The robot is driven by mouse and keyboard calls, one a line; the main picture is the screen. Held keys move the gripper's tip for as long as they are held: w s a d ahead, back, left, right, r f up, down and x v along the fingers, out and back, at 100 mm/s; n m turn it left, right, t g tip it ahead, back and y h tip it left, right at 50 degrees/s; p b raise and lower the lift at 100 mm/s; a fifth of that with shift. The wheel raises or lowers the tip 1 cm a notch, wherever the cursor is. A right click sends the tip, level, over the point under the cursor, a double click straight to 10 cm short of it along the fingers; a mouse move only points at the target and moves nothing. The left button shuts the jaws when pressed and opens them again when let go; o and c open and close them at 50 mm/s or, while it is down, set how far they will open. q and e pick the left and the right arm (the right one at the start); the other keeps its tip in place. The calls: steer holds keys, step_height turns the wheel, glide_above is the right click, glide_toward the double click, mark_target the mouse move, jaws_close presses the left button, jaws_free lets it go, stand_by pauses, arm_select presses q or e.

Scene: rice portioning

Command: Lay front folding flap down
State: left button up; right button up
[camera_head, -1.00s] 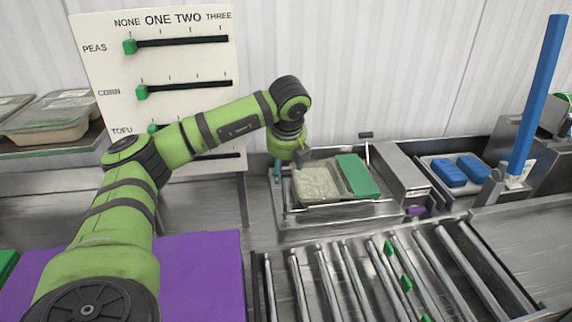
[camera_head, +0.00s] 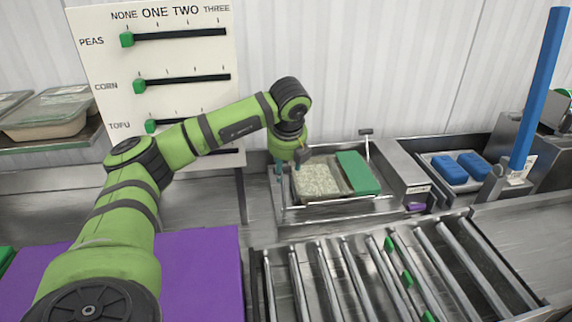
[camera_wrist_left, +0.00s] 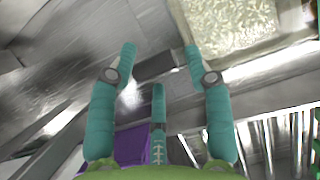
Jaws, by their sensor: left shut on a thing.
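My left gripper (camera_head: 287,166) is at the left end of the metal wrapping station (camera_head: 335,214), beside the rice tray. In the left wrist view, the teal fingers of my left gripper (camera_wrist_left: 160,62) are shut on a dark grey bar (camera_wrist_left: 155,66), which looks like a flap handle. The flap itself cannot be made out clearly. The rice-filled tray (camera_head: 294,190) lies flat in the station, with a green panel (camera_head: 357,173) at its right. A similar dark handle (camera_head: 366,131) stands on a thin upright rod at the back right of the station. My right gripper is not in view.
A roller conveyor (camera_head: 253,285) with green pieces lies in front of the station. A purple mat (camera_head: 205,275) is at the front left. A metal box (camera_head: 400,170), a tray with blue blocks (camera_head: 447,168) and a tall blue post (camera_head: 538,90) stand to the right.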

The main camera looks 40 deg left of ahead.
arm_select(q)
steer(key=shift+o, duration=0.5)
steer(key=shift+s+a+f, duration=0.2)
steer(key=shift+s+a, duration=0.05)
steer(key=shift+s, duration=0.05)
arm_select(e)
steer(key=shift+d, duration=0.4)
arm_select(q)
steer(key=shift+s+d+r, duration=0.2)
steer(key=shift+s+d, duration=0.2)
steer(key=shift+d, duration=0.2)
steer(key=shift+c, duration=0.3)
steer(key=shift+s+d+r, duration=0.2)
steer(key=shift+s, duration=0.05)
steer(key=shift+c, duration=1.1)
steer(key=shift+s+d, duration=0.2)
steer(key=shift+s, duration=0.1)
steer(key=c, duration=0.5)
steer(key=shift+o, duration=0.2)
steer(key=s+d+f+b, duration=0.2)
steer(key=s+d+b, duration=0.2)
steer(key=d, duration=0.2)
steer(key=shift+s, duration=0.2)
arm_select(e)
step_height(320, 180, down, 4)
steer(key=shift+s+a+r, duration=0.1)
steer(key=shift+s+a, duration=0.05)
arm_select(q)
steer(key=shift+d, duration=0.15)
